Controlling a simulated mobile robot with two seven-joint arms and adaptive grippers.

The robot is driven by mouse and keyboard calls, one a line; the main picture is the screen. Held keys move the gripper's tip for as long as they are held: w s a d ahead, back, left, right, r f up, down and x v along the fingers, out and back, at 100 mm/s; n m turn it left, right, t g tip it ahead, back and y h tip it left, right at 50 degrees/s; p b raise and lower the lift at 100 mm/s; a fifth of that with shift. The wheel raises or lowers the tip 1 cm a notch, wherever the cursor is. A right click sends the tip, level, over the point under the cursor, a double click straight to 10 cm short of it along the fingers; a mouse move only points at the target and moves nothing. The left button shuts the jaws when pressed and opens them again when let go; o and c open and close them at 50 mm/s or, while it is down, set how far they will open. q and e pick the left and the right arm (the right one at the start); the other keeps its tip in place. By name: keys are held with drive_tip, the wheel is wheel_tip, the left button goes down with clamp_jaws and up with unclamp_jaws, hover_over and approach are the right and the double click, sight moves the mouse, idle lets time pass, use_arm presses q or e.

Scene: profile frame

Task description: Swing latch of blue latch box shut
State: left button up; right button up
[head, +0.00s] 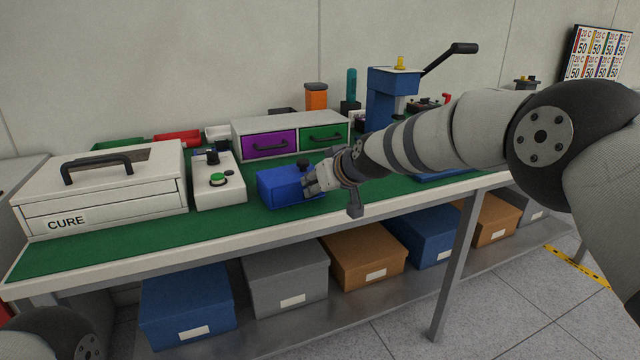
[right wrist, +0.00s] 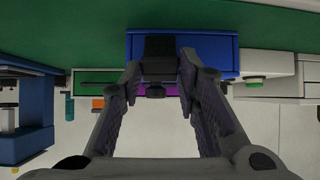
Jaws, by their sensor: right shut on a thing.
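The blue latch box (head: 280,188) stands on the green mat near the bench's front edge, and a black knob (head: 303,163) shows above its top. My right gripper (head: 313,182) is at the box's right end and covers part of it. In the right wrist view the blue latch box (right wrist: 215,52) spans the upper middle, with a dark latch piece (right wrist: 160,47) in front of it. There my right gripper (right wrist: 160,70) has its fingertips on both sides of this piece, shut on it. Whether the latch lies against the box cannot be told. My left gripper is out of view.
A white control box with a green button (head: 217,180) and the CURE case (head: 105,185) stand to the left. A drawer unit with purple and green fronts (head: 290,122) is behind. A blue press (head: 390,85) stands back right. Bare green mat lies in front of the CURE case.

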drive_tip(key=o, duration=1.2)
drive_tip(key=shift+c, duration=0.2)
drive_tip(key=v, duration=1.2)
